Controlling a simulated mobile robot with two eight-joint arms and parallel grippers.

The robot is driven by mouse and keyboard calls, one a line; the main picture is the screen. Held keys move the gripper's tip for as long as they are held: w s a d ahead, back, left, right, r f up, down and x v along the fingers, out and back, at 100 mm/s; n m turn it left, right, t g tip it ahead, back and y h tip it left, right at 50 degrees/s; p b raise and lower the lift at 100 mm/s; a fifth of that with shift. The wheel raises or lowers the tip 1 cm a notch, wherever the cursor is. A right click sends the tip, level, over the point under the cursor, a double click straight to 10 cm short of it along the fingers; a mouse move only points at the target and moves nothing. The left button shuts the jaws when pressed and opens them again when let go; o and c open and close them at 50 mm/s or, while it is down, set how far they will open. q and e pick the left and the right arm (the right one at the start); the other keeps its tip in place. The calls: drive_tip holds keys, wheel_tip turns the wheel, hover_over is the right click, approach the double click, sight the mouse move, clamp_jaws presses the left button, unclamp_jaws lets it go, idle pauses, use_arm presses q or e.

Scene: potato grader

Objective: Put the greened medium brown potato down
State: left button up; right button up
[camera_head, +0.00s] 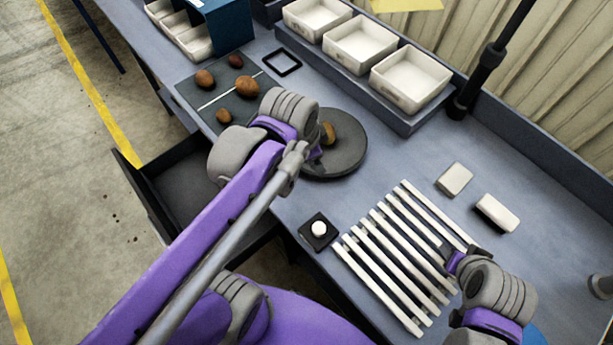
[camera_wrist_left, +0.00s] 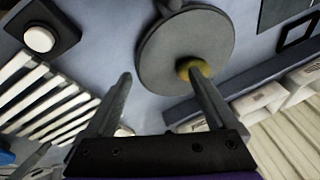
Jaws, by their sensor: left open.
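A brown potato (camera_head: 328,133) shows on the dark round plate (camera_head: 350,155), partly hidden by my left arm. In the left wrist view the potato (camera_wrist_left: 192,68) looks yellow-green and lies near the edge of the round plate (camera_wrist_left: 172,45), by the tip of one finger. My left gripper (camera_wrist_left: 160,80) is open, its fingers spread apart, with nothing between them. In the head view my left gripper (camera_head: 315,152) is at the plate's near-left edge, mostly hidden by its own wrist. My right gripper (camera_head: 450,258) is over the white slats; its finger gap is not clear.
White bins (camera_head: 411,78) stand along the back. A white-slatted rack (camera_head: 385,262), a white button on a black base (camera_head: 319,229) and two pale blocks (camera_head: 455,179) are at the front right.

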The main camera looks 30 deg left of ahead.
use_arm(q)
drive_tip(key=s+f+n, duration=0.1)
drive_tip(key=n, duration=0.1)
drive_tip(key=s+f+n+t, duration=0.1)
drive_tip(key=s+n, duration=0.1)
drive_tip(key=s+f+n, duration=0.1)
drive_tip(key=f+n, duration=0.1)
drive_tip(key=shift+s+d+n+t, duration=0.25)
drive_tip(key=shift+d+n+t, duration=0.05)
drive_tip(key=shift+d+n, duration=0.1)
drive_tip(key=shift+s+d+f+n, duration=0.1)
drive_tip(key=shift+s+f+n, duration=0.1)
drive_tip(key=shift+f+n, duration=0.3)
drive_tip(key=shift+r, duration=0.1)
